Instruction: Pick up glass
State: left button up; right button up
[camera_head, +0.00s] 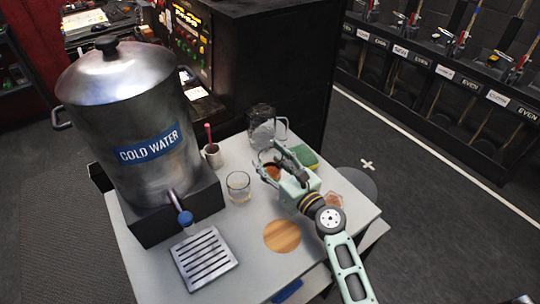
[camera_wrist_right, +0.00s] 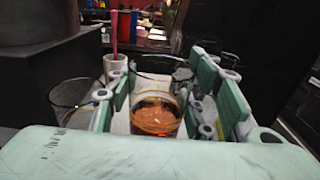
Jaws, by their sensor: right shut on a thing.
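A glass of amber liquid (camera_wrist_right: 155,115) stands between the fingers of my right gripper (camera_wrist_right: 163,85) in the right wrist view. In the head view my right gripper (camera_head: 271,166) is shut on this glass, and its fingers hide most of it. I cannot tell whether the glass touches the table. A second glass (camera_head: 238,187) stands upright to the left of the gripper; it shows at the left in the right wrist view (camera_wrist_right: 75,98). My left gripper is not in view.
A cold water dispenser (camera_head: 135,115) stands at the left, with a slotted drip tray (camera_head: 204,258) before it. A mug (camera_head: 212,158), a glass pitcher (camera_head: 261,128) and a sponge (camera_head: 305,156) stand farther back. A round wooden coaster (camera_head: 282,236) lies on the white table (camera_head: 235,225).

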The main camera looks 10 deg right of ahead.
jog(key=s+a+r+p, duration=0.1)
jog(key=s+r+p, duration=0.4)
jog(key=s, duration=0.5)
jog(key=shift+a+r, duration=0.25)
jog(key=shift+r, duration=0.35)
jog(key=shift+s, duration=0.1)
dwell(1.8)
